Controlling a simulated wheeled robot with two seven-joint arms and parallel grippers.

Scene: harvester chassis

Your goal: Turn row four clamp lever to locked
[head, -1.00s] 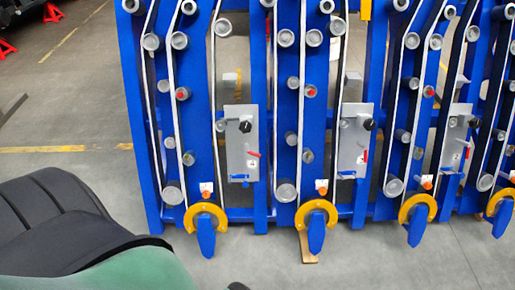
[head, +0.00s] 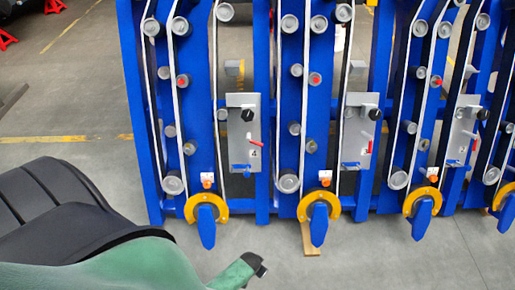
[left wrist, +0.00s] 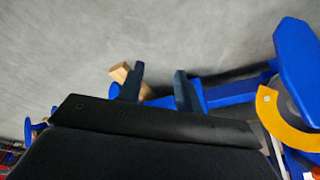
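A grey plate (head: 237,105) labelled 4 is mounted on the leftmost row of the blue frame. It carries a black knob (head: 247,115), a red lever (head: 255,142) slanting down to the right, and a blue handle (head: 240,167) at its bottom. I cannot tell which is the clamp lever. Below left, a blue lever (head: 207,227) hangs down from a yellow ring (head: 191,207). My left gripper (head: 257,266) is low in front of the frame, apart from the plate. In the left wrist view its two fingers (left wrist: 160,87) are apart with nothing held. My right gripper is not in view.
Similar rows with grey plates (head: 357,105), rollers and belts continue to the right. A wooden block (head: 311,240) lies on the floor under the second row and shows in the left wrist view (left wrist: 120,71).

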